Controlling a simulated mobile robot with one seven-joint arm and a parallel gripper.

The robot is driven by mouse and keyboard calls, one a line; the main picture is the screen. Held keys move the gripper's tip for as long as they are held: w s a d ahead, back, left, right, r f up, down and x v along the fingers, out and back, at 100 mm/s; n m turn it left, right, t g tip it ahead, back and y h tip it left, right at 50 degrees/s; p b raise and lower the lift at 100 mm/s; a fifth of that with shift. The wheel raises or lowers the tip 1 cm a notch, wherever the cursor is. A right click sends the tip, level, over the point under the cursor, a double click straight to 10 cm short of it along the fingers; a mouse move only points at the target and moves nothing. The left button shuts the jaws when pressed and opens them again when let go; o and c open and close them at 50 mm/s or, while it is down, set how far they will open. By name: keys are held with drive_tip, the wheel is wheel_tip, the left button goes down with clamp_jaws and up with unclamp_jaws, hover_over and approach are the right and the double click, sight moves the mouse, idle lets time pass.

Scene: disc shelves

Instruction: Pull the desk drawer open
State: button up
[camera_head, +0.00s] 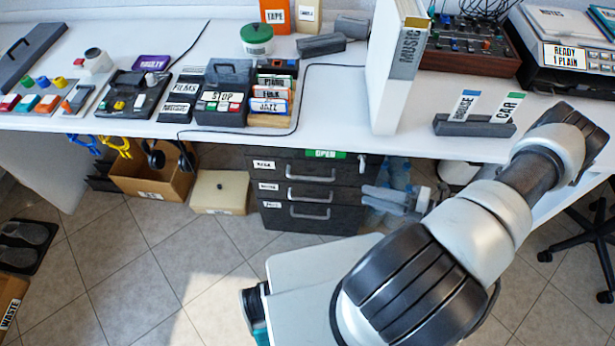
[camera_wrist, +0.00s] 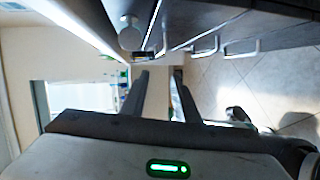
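The dark drawer unit (camera_head: 335,200) stands under the desk, with three stacked drawers that look shut. Each has a pale bar handle: top (camera_head: 311,178), middle (camera_head: 308,196) and bottom (camera_head: 310,214). A green OPEN label (camera_head: 326,154) sits above the top handle. My gripper (camera_head: 368,194) is at the unit's right side, below the desk edge, apart from the handles in the head view. In the wrist view, my gripper (camera_wrist: 160,78) has its two dark fingers spread with nothing between them. Handles (camera_wrist: 206,48) show above and right of the fingertips.
The white desk (camera_head: 335,110) overhangs the unit and carries books, boxes and panels. A beige box (camera_head: 220,191) and a cardboard box (camera_head: 150,184) stand left of the unit. A black chair base (camera_head: 590,235) is at right.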

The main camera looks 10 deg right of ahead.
sight(306, 177)
drive_tip(key=shift+m+t, duration=0.8)
drive_tip(key=shift+m, duration=0.1)
drive_tip(key=x, duration=0.7)
drive_tip(key=f+x, duration=0.1)
drive_tip(key=x, duration=0.6)
drive_tip(key=s+b+x, duration=0.1)
drive_tip(key=x, duration=0.6)
drive_tip(key=shift+a+f, duration=0.35)
drive_tip(key=shift+a, duration=0.05)
clamp_jaws()
